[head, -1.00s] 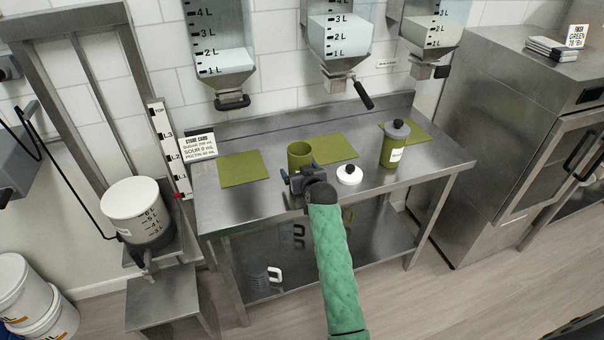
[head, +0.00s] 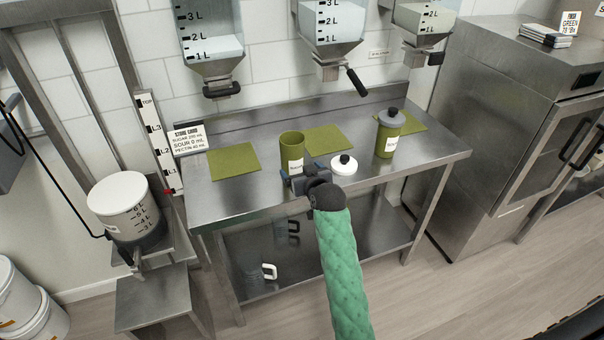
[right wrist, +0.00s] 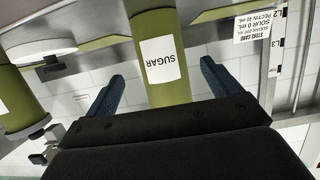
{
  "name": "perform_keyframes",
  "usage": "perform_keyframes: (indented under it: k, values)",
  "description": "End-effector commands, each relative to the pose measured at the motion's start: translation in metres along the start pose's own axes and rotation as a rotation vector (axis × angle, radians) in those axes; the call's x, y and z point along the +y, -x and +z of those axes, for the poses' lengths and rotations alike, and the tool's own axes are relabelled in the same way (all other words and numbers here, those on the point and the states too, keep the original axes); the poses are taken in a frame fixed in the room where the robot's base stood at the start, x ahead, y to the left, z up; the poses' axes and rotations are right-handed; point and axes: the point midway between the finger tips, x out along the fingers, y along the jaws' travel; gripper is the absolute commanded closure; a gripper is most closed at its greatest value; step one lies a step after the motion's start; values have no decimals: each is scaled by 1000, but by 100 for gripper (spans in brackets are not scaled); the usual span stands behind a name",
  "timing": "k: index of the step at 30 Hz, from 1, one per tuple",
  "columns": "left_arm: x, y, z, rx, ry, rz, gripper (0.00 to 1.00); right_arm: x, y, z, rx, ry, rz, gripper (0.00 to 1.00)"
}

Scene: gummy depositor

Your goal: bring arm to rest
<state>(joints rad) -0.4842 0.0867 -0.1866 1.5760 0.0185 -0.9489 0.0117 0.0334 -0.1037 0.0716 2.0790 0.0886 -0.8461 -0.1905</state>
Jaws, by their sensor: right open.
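My right gripper (head: 303,183) is open and empty at the front of the steel table, just in front of an olive canister (head: 291,148) without a lid. In the right wrist view the canister's white label (right wrist: 163,60) reads SUGAR. The canister stands beyond the open fingers (right wrist: 160,88), with a gap on each side. A white lid with a black knob (head: 344,165) lies on the table to the right of the gripper. My left gripper is not in view.
The steel table (head: 250,200) holds olive mats (head: 233,162) and a lidded olive canister (head: 387,140). Clear hoppers (head: 332,30) hang above it. A white bucket (head: 122,205) stands on the lift at left. A steel cabinet (head: 480,130) is at right. The table's front edge is close under the gripper.

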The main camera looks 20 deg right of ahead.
Motion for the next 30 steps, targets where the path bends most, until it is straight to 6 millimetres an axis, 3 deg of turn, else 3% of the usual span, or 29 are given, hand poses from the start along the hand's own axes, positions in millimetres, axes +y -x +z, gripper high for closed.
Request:
perform_keyframes:
  k: [14,17,23,30]
  values:
    - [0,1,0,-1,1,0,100,0,2,0,-1,0,0,10]
    - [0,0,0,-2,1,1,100,0,7,8,-20,4,-2,10]
    - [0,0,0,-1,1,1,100,-7,46,65,-164,27,-21,10]
    - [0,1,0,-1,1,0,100,-18,127,149,-415,60,-47,10]
